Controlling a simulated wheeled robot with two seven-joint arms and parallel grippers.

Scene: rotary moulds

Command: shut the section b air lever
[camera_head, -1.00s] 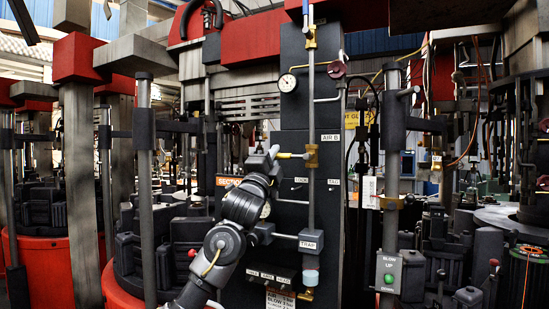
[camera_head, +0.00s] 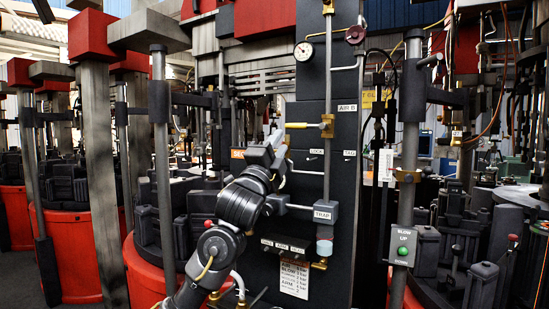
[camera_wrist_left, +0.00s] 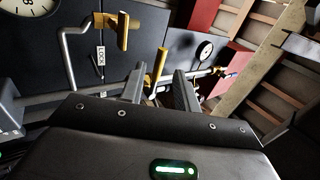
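The air lever (camera_head: 302,125) is a yellow handle sticking out level to the left from a brass valve (camera_head: 327,125). The valve sits on a vertical pipe below the "AIR B" label (camera_head: 347,108) on the dark panel. My left gripper (camera_head: 276,143) is just below and left of the lever's free end. In the left wrist view the gripper (camera_wrist_left: 160,88) has its two fingers apart, with a yellow bar (camera_wrist_left: 159,66) showing between and beyond them. I cannot tell whether they touch it. My right gripper is in neither view.
A pressure gauge (camera_head: 304,51) and dark red knob (camera_head: 355,35) are above the valve. The "TRAP" fitting (camera_head: 325,211) is below it on the same pipe. A post with a green-button box (camera_head: 402,247) stands to the right. Red-based moulds (camera_head: 150,270) crowd the left.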

